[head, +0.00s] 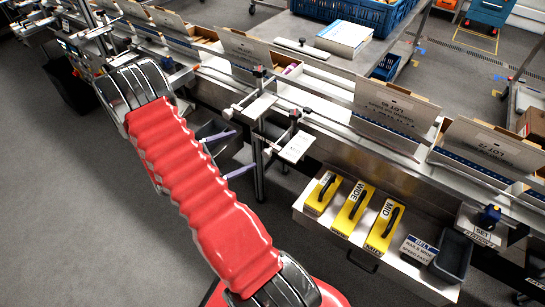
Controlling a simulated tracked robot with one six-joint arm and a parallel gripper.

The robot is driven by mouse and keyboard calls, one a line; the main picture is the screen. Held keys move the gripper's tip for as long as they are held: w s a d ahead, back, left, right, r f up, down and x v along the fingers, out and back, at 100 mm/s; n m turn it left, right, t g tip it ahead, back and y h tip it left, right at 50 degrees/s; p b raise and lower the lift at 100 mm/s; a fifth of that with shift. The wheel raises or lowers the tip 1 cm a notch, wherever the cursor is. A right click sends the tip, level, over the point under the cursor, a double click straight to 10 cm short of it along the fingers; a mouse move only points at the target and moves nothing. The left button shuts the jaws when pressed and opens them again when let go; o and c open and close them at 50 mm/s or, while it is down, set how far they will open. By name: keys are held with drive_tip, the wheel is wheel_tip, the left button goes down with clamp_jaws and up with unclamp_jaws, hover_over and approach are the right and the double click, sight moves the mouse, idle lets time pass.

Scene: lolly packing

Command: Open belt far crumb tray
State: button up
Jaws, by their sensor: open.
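A conveyor line (330,98) runs from upper left to lower right. I cannot make out any part marked as the far crumb tray. A metal bench or drawer unit (330,243) stands below the line, with a dark handle (362,262) on its front; it looks shut. My red arm crosses the left of the view. Two lavender fingers, which look like those of my gripper (229,154), stick out right of the arm, apart and with nothing seen between them. They are left of a clamp post and touch nothing I can see. The rest of the gripper is hidden behind the arm.
Open cartons (395,108) stand along the line. Yellow cases (352,209) with black handles and a dark bin (453,254) sit on the metal unit. Clamp posts (259,145) stand at the line's near side. Grey floor (60,200) is clear at left.

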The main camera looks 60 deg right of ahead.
drive_tip(key=s+d+f+n+t+h, duration=0.1)
drive_tip(key=d+f+n+t, duration=0.1)
drive_tip(key=f, duration=0.7)
drive_tip(key=s+d+f+n+t+h, duration=0.1)
drive_tip(key=d+f+n+t+h, duration=0.1)
drive_tip(key=f+n, duration=0.3)
wheel_tip(320, 180, down, 5)
drive_tip(key=shift+s+r+t, duration=0.2)
drive_tip(key=shift+t, duration=0.1)
drive_tip(key=shift+d, duration=0.1)
drive_tip(key=s+d, duration=0.2)
drive_tip(key=d, duration=1.1)
drive_tip(key=shift+d, duration=0.25)
drive_tip(key=shift+s, duration=0.1)
drive_tip(key=shift+c, duration=0.2)
